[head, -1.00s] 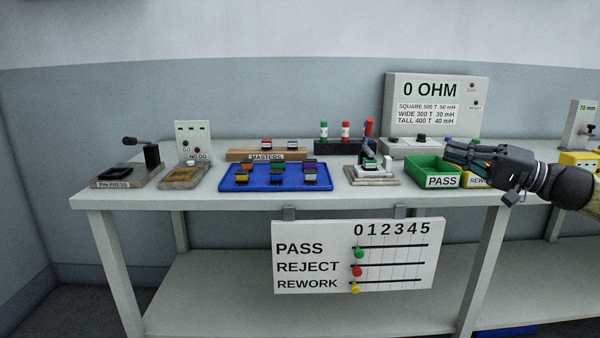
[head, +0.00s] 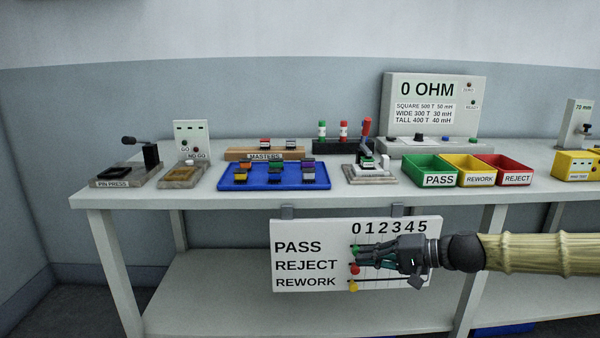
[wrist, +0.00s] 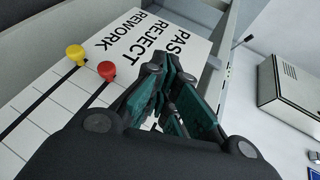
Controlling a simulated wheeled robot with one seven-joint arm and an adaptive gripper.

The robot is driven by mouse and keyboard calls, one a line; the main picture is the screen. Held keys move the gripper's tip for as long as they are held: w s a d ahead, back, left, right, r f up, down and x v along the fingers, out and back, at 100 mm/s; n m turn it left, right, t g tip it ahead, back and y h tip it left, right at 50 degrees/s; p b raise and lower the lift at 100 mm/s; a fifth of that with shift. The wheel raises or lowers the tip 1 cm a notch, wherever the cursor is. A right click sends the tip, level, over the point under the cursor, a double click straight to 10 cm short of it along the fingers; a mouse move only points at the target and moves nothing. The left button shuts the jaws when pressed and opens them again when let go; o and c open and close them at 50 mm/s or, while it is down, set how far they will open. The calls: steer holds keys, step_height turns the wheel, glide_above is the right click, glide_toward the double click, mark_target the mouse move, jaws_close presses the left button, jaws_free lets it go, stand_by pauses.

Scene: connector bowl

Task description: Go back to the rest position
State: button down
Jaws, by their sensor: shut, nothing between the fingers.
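My gripper (head: 362,256) is shut and empty. In the head view it is in front of the white tally board (head: 300,230) that hangs below the bench's front edge, and it covers part of the PASS and REJECT rows. Its closed fingers also show in the wrist view (wrist: 172,75), over the same board (wrist: 125,45). The red bead (head: 354,269) and yellow bead (head: 353,287) show at the left ends of their rows. The green bead (head: 354,247) is partly hidden by the fingers. Whether the fingers touch the board or beads I cannot tell.
On the bench (head: 420,193) stand the green PASS bin (head: 440,181), yellow REWORK bin (head: 480,179) and red REJECT bin (head: 517,179). A blue tray (head: 235,186) with several connectors, a pin press (head: 125,182) and a meter (head: 436,92) also stand there. A grey wall box (wrist: 290,90) shows in the wrist view.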

steer(key=s+a+f+g+h, duration=0.1)
steer(key=s+a+f+h, duration=0.1)
steer(key=s+f, duration=0.5)
steer(key=s+a+f+g+h, duration=0.1)
steer(key=s+a+f+g, duration=0.1)
steer(key=f, duration=1)
steer(key=s+a+f+g+h, duration=0.1)
steer(key=s+a+f+h, duration=0.1)
steer(key=s+f, duration=0.5)
steer(key=s+d+f+g+h, duration=0.1)
steer(key=s+d+f+h, duration=0.15)
steer(key=s+f, duration=0.75)
steer(key=s+d+f+n+g+h, duration=0.1)
steer(key=s+d+f+n+h, duration=0.15)
steer(key=s+d+f, duration=0.4)
steer(key=s+d+f+n+h, duration=0.1)
steer(key=s+d+f+h, duration=0.25)
steer(key=s, duration=0.65)
step_height(320, 180, up, 29)
steer(key=p, duration=2.8)
steer(key=shift+f+y+p, duration=0.15)
steer(key=shift+y+p, duration=0.2)
steer(key=shift+p, duration=0.05)
